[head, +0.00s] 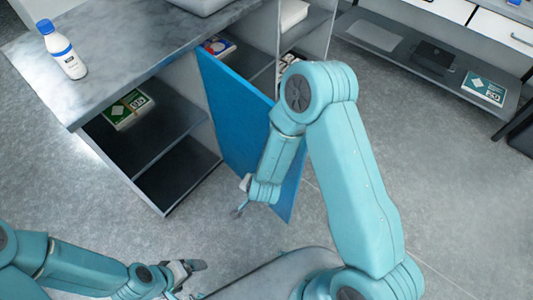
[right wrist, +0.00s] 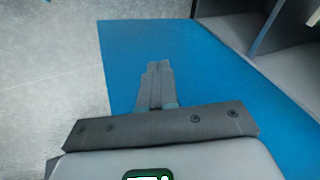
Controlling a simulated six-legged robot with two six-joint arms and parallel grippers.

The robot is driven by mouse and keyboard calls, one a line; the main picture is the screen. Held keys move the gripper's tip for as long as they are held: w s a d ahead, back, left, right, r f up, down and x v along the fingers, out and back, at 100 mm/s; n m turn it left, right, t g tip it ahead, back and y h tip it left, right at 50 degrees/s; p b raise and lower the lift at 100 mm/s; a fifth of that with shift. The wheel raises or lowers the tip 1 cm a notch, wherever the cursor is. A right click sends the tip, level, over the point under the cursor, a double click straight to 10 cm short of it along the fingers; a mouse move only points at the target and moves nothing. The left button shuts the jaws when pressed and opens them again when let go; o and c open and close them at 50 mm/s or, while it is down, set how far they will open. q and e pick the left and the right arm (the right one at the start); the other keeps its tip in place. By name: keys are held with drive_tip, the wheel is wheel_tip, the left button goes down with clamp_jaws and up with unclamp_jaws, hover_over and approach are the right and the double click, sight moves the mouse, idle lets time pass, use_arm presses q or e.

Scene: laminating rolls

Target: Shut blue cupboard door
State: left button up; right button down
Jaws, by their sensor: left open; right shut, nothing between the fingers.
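The blue cupboard door (head: 232,112) stands open, swung out from the cupboard front in the head view. The cupboard (head: 150,150) has open dark shelves left of the door. My right arm reaches across the door, and my right gripper (head: 240,208) is close to its lower part. In the right wrist view my right gripper (right wrist: 158,68) is shut and empty, in front of the blue door panel (right wrist: 125,45); I cannot tell whether it touches. My left gripper (head: 192,267) is open and empty at the lower left, apart from the door.
A white and blue bottle (head: 62,50) stands on the grey countertop (head: 130,50). A green box (head: 128,109) lies on a cupboard shelf. A low shelf unit (head: 440,60) stands at the upper right. The grey floor (head: 420,170) is clear.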

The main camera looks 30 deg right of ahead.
drive_tip(key=w+d+r+m+t+h, duration=0.1)
drive_tip(key=w+d+r+m+h, duration=0.1)
drive_tip(key=w+r+m+h, duration=0.6)
drive_tip(key=s+a+r+m+g+b, duration=0.1)
drive_tip(key=s+a+r+m+g, duration=0.25)
drive_tip(key=m, duration=0.95)
drive_tip(key=w+d+f, duration=0.2)
drive_tip(key=d+f, duration=0.4)
drive_tip(key=d, duration=0.5)
drive_tip(key=shift+w+d+f+h, duration=0.15)
drive_tip(key=shift+d+f+h, duration=0.15)
drive_tip(key=shift+d+f, duration=0.1)
